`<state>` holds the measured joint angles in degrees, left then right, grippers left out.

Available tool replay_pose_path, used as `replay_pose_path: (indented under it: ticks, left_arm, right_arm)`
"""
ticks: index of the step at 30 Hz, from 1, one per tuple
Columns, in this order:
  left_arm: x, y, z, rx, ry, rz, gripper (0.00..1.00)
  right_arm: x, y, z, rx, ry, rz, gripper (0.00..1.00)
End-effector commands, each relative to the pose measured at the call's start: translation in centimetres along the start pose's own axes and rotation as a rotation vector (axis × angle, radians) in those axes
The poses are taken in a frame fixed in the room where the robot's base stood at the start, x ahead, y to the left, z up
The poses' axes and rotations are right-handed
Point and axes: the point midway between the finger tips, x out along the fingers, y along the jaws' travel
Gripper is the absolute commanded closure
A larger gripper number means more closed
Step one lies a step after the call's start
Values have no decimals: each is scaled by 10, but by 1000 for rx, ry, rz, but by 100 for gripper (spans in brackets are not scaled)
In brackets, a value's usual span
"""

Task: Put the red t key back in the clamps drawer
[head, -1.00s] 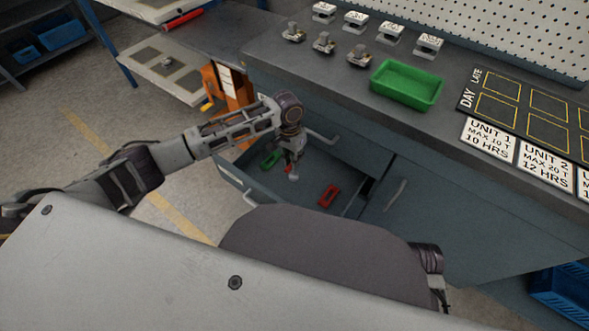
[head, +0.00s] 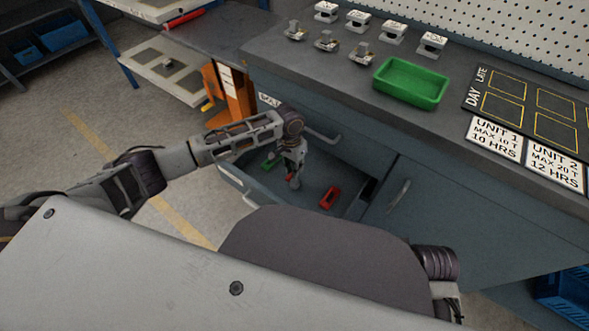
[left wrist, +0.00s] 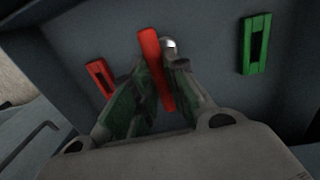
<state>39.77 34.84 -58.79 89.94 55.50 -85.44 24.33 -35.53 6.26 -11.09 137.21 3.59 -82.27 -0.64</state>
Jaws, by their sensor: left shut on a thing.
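The drawer (head: 316,172) stands pulled out of the grey bench. A red clamp-like piece (head: 330,197) and a green one (head: 270,161) lie on its floor; the left wrist view shows the red piece (left wrist: 101,77) at left and the green piece (left wrist: 256,44) at right. My left gripper (head: 292,184) is down inside the drawer, between these pieces. It is shut on the red t key (left wrist: 154,68), whose long red bar stands between the fingers with a metal tip beside it. In the head view the key is mostly hidden.
The bench top above the drawer holds a green tray (head: 411,84) and several small metal parts. A closed cabinet door with a handle (head: 398,198) is right of the drawer. An orange stand (head: 232,97) is behind its left side.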

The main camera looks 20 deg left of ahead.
Motion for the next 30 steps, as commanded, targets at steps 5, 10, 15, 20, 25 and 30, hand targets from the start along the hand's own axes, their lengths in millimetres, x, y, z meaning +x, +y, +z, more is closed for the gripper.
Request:
replay_pose_path:
  ticks: [5,10,15,20,25,30]
  left_arm:
    - [1,0,-1,0,2,0,100]
    - [1,0,-1,0,2,0,100]
    - [3,0,0,0,0,0,80]
    - [4,0,0,0,0,0,63]
    - [3,0,0,0,0,0,63]
    - [3,0,0,0,1,0,63]
  right_arm:
    - [-5,-1,-1,-3,5,-2,63]
    - [-3,-1,2,-6,-3,-1,63]
    - [2,0,6,-7,-15,1,63]
    - [4,0,8,-6,-21,1,63]
    - [3,0,6,-6,-16,1,63]
    - [2,0,4,-4,-9,0,63]
